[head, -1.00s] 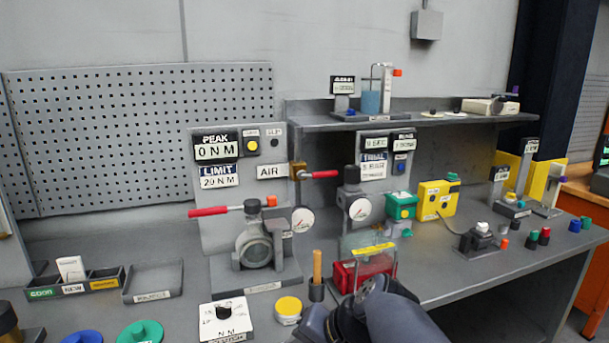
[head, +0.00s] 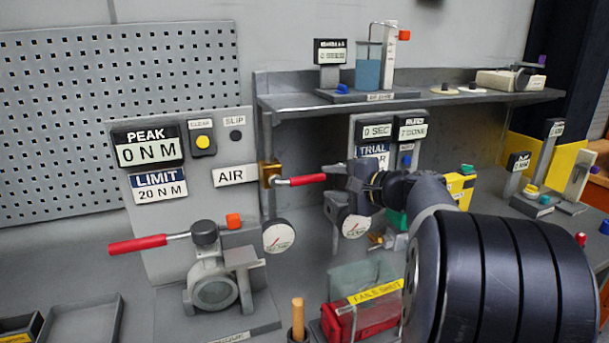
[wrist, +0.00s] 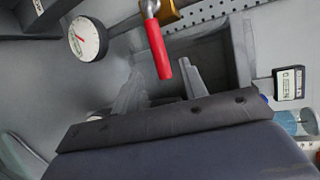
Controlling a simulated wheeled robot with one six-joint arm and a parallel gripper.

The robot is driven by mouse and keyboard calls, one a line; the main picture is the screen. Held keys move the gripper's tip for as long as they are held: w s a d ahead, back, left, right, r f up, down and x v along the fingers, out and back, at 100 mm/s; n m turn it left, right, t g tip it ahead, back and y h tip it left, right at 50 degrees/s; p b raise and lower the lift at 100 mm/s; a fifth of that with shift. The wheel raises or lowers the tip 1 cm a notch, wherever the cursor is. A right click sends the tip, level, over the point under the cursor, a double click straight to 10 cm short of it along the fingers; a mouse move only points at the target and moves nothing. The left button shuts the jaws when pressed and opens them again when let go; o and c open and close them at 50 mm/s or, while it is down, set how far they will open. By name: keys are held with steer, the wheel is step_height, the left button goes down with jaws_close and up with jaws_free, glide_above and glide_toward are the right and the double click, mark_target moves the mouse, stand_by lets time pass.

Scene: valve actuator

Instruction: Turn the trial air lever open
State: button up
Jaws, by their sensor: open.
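The air lever has a red handle (head: 302,180) on a brass valve (head: 268,175) beside the AIR label (head: 234,175); it points right, roughly level. In the wrist view the red handle (wrist: 158,48) reaches toward the gap between my fingers. My gripper (head: 337,180) is at the handle's free end, to its right, and its fingers also show in the wrist view (wrist: 160,82). It is open and holds nothing. I cannot tell whether a finger touches the handle. The TRIAL panel (head: 371,152) is partly hidden behind my arm.
A second red lever (head: 138,244) sits on the valve at lower left. Round gauges (head: 278,237) and (head: 355,226) stand below the air lever. A red box with a clear cover (head: 362,315) is below my arm. The shelf (head: 300,101) runs above.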

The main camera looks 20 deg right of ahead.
mark_target(313, 180)
steer(key=p+x, duration=0.1)
steer(key=x, duration=0.8)
steer(key=shift+w+a+p, duration=0.1)
steer(key=shift+w+p, duration=0.1)
steer(key=shift+p, duration=0.1)
jaws_close()
